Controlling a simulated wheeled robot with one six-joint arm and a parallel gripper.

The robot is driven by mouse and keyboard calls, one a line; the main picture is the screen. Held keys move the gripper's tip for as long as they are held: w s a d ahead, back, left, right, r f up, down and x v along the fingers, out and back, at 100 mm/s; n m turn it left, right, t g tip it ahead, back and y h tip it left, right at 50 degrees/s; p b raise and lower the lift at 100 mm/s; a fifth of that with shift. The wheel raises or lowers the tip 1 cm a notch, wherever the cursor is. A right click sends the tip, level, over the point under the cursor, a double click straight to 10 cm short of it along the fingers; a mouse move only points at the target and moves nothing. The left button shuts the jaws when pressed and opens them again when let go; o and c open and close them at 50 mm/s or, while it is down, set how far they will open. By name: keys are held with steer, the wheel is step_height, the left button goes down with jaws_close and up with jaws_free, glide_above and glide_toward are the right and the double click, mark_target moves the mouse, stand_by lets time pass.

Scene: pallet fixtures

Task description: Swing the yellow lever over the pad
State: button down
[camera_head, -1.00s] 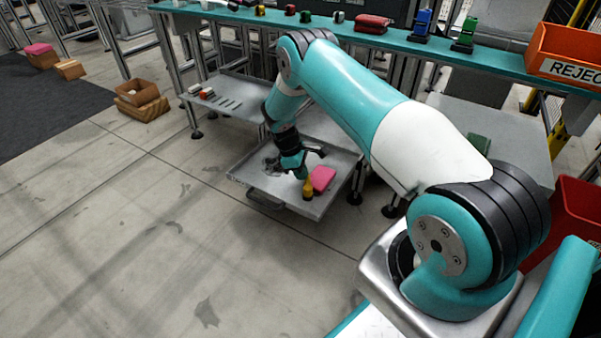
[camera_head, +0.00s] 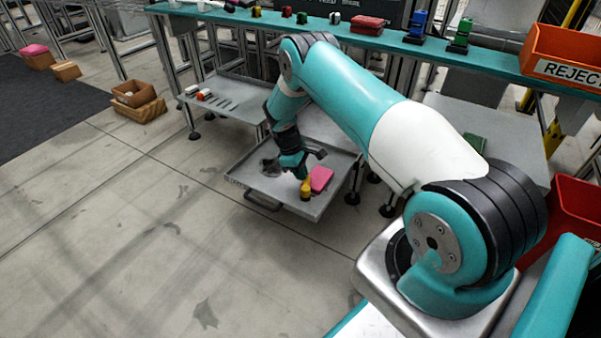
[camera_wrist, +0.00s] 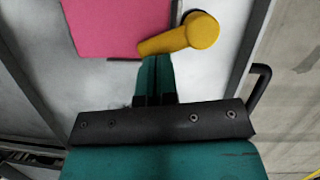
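The yellow lever (camera_wrist: 180,38) shows in the wrist view with its round end at the right and its arm pointing left. The arm's tip lies at the lower right edge of the flat pink pad (camera_wrist: 105,28). My gripper (camera_wrist: 157,60) has its narrow teal fingers together, with their tips right at the lever's arm; I cannot tell whether they touch it. In the head view my gripper (camera_head: 303,176) is low over the tray, beside the upright yellow lever body (camera_head: 306,189) and the pink pad (camera_head: 321,179).
The lever and pad are on a grey metal tray (camera_head: 250,186) with a front handle (camera_head: 262,203). A shelf with slots (camera_head: 228,98) stands behind it at left. A teal bench edge (camera_head: 390,41) with several small objects runs above. Floor in front is clear.

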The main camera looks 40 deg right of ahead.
steer(key=shift+s+d+m, duration=0.15)
steer(key=shift+d+m, duration=0.05)
steer(key=shift+m, duration=0.3)
stand_by(0.4)
steer(key=shift+d, duration=0.2)
stand_by(2.0)
steer(key=w+a, duration=0.1)
steer(key=w+a+b, duration=0.1)
steer(key=w, duration=0.1)
steer(key=shift+w+a+r, duration=0.1)
steer(key=shift+w+a, duration=0.1)
steer(key=shift+a, duration=0.05)
steer(key=p+v, duration=0.4)
steer(key=v, duration=0.6)
steer(key=shift+r, duration=0.2)
steer(key=shift+s+d, duration=0.1)
